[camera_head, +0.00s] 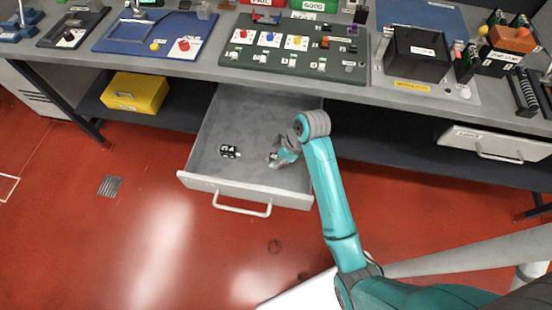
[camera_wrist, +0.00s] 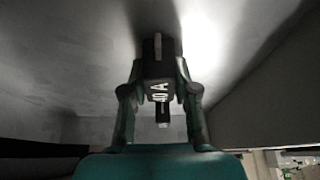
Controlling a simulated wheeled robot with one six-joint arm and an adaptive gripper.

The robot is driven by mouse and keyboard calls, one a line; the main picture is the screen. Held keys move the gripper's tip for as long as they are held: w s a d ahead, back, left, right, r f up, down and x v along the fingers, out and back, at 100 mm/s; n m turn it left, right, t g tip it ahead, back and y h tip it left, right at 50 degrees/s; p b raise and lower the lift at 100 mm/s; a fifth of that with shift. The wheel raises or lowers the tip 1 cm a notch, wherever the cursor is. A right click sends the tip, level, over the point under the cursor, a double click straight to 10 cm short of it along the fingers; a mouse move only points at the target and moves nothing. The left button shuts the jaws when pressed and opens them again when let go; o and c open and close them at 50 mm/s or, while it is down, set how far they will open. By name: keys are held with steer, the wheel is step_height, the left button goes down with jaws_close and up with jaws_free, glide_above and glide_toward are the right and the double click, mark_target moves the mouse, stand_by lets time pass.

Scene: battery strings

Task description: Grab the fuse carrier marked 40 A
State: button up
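The fuse carrier marked 40 A (camera_wrist: 159,88) is a dark block with white lettering. In the wrist view it sits between the two fingers of my gripper (camera_wrist: 160,68), which close against its sides. In the head view my gripper (camera_head: 275,157) is inside the open grey drawer (camera_head: 215,184), in its right half; the carrier is mostly hidden there by the fingers. Another small black piece with white markings (camera_head: 230,151) lies on the drawer floor to the left of my gripper. Its marking is too small to read for sure.
The drawer hangs open under a grey workbench (camera_head: 190,64) crowded with boards, boxes and small parts. A yellow bin (camera_head: 135,93) is on the shelf to the left. Another drawer front (camera_head: 497,142) is at the right. The red floor in front is clear.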

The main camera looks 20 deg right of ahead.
jaws_close()
